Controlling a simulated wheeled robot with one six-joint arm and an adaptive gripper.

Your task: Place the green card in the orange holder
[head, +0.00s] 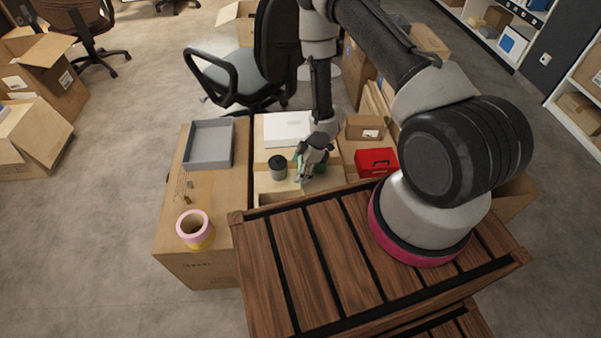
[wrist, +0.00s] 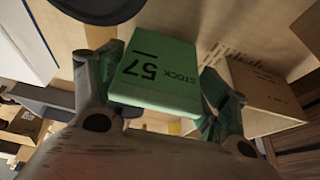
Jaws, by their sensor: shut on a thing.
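The green card (wrist: 158,78), printed "STOCK" and "57", is held between the two fingers of my gripper (wrist: 160,95) in the wrist view. In the head view my gripper (head: 303,176) hangs over the middle carton top, just right of a dark cylinder. A bit of green (head: 318,160) shows beside it there. I cannot make out an orange holder for certain in either view. A small orange-yellow patch (wrist: 175,128) shows below the card in the wrist view, too little to tell what it is.
The dark cylinder (head: 277,168) stands close left of my gripper. A white box (head: 287,128) lies behind, a red box (head: 376,162) and small brown carton (head: 364,127) to the right. A grey tray (head: 208,145) and pink and yellow rolls (head: 195,229) stand on the left carton.

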